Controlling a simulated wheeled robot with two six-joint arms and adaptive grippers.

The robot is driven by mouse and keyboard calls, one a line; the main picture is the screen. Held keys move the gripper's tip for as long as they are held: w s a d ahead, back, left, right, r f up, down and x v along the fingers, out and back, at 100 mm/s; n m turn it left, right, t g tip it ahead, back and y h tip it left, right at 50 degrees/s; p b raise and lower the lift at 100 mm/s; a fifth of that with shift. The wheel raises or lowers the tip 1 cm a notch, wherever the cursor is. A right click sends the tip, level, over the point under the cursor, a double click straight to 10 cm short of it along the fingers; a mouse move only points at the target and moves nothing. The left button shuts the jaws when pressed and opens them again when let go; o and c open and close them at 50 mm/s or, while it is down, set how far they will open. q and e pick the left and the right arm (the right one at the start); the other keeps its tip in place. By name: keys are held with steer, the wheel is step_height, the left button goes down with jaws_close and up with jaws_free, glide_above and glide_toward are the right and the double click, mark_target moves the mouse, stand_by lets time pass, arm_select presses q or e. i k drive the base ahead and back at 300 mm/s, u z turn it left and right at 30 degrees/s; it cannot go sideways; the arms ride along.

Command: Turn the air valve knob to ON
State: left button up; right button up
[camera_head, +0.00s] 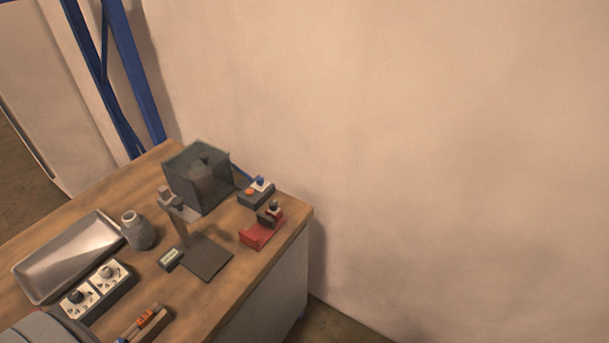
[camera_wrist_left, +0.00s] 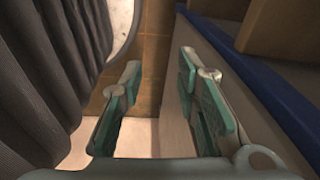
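A dark box with two white dial panels (camera_head: 97,290) lies at the front left of the wooden table in the head view. One panel has a black knob (camera_head: 76,297), the other a grey knob (camera_head: 108,271). Their labels are too small to read, so I cannot tell which is the air valve or how it is set. My left gripper (camera_wrist_left: 160,78) shows in the left wrist view, its teal-padded fingers apart with nothing between them. It is away from the knobs, which that view does not show. My right gripper is in neither view.
The table (camera_head: 160,240) also bears a metal tray (camera_head: 70,255), a grey bottle (camera_head: 138,230), a dark transparent chamber (camera_head: 198,178), a stand with a flat base (camera_head: 206,260), a red device (camera_head: 258,236) and a two-button box (camera_head: 256,193). A blue post (camera_head: 137,75) rises behind.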

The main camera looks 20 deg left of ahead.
mark_target(260, 179)
steer(key=z, duration=0.85)
steer(key=i, duration=1.2)
steer(key=u, duration=2.45)
